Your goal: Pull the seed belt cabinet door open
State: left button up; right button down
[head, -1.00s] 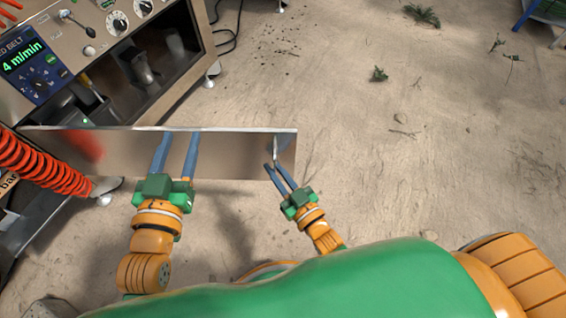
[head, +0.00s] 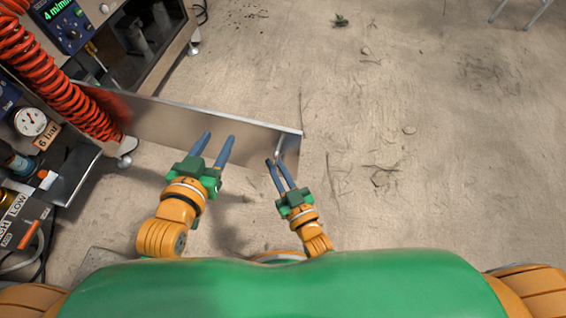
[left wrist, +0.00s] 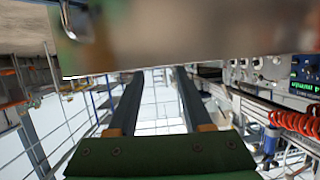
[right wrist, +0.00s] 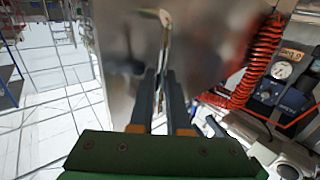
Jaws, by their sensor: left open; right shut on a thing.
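The cabinet door (head: 220,122) is a flat metal panel standing out from the seed belt cabinet (head: 158,62), wide open. Its handle (head: 279,148) is near the free end. My right gripper (head: 274,164) is shut on the handle, which also shows between its fingers in the right wrist view (right wrist: 165,40). My left gripper (head: 219,137) is open and empty, its fingers pointing at the door's inner part. In the left wrist view the door (left wrist: 190,30) fills the top, just beyond the fingers; I cannot tell whether they touch it.
A coiled red hose (head: 62,85) hangs at the left, in front of the door's hinge side. A pressure gauge (head: 30,121) and other fittings stand at the far left. The sandy floor (head: 430,150) to the right is open, with scattered twigs.

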pick_arm(q)
jog(key=shift+s+f, duration=0.1)
jog(key=shift+s, duration=0.15)
pick_arm(e)
jog(key=shift+s+a, duration=0.25)
jog(key=shift+s, duration=0.1)
jog(key=c, duration=1.2)
grip_release()
pick_arm(q)
jog(key=shift+a, duration=0.1)
pick_arm(e)
jog(key=shift+o, duration=0.2)
pick_arm(q)
jog(key=s+a+f+g+y+p, duration=0.2)
jog(key=s+a+f+g, duration=0.1)
jog(key=s+f+g, duration=0.4)
notch_tip(320, 180, down, 2)
jog(key=shift+s+f+g, duration=0.2)
jog(key=shift+s+g, duration=0.1)
jog(key=shift+s, duration=0.75)
pick_arm(e)
jog(key=v, duration=0.7)
